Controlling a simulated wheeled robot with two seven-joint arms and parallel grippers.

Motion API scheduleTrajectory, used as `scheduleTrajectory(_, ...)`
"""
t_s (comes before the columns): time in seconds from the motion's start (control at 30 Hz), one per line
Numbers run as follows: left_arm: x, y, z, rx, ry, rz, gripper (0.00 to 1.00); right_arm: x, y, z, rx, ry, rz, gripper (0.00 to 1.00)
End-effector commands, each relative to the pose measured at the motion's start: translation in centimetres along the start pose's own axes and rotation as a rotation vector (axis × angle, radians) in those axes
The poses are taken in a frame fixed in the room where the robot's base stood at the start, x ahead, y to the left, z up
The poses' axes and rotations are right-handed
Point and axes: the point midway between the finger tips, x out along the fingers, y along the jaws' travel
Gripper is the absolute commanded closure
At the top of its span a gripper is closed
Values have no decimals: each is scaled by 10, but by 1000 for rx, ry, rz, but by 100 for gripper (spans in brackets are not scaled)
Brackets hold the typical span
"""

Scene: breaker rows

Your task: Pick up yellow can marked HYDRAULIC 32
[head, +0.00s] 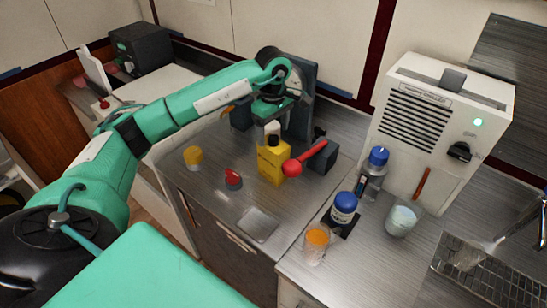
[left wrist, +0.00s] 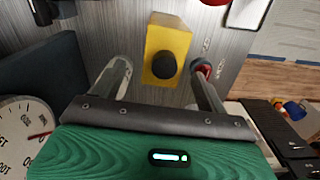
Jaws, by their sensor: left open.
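The yellow can (head: 273,163) stands upright on the metal counter, with a dark cap on top. Its marking is not legible. In the left wrist view the can (left wrist: 168,38) lies just beyond my left gripper (left wrist: 163,72), with its round black cap (left wrist: 164,65) seen between the two fingertips. The fingers are spread wide, one on each side, with gaps to the can. In the head view my left gripper (head: 272,124) is directly above the can, pointing down. My right gripper is not in view.
A red-handled device (head: 305,160) stands close right of the can. A small red-topped object (head: 233,179) and a yellow-orange container (head: 193,157) are to its left. Blue-capped bottles (head: 344,207) and a white machine (head: 440,125) stand further right. Bare counter (head: 200,190) lies front left.

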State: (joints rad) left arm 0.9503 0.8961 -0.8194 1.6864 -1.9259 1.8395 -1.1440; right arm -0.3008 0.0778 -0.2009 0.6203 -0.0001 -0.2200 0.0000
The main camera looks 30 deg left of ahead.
Motion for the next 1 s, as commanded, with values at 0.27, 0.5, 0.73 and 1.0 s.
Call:
scheduleTrajectory(0.27, 18, -1, 1, 0, -1, -2, 25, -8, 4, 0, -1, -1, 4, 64)
scheduleTrajectory(0.5, 44, -6, 6, 0, -1, -3, 25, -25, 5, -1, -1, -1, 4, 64)
scheduleTrajectory(0.73, 65, -5, 6, 0, -1, 1, 25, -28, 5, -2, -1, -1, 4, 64)
scheduleTrajectory(1.0, 66, -4, 6, 0, -1, 1, 38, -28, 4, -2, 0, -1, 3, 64)
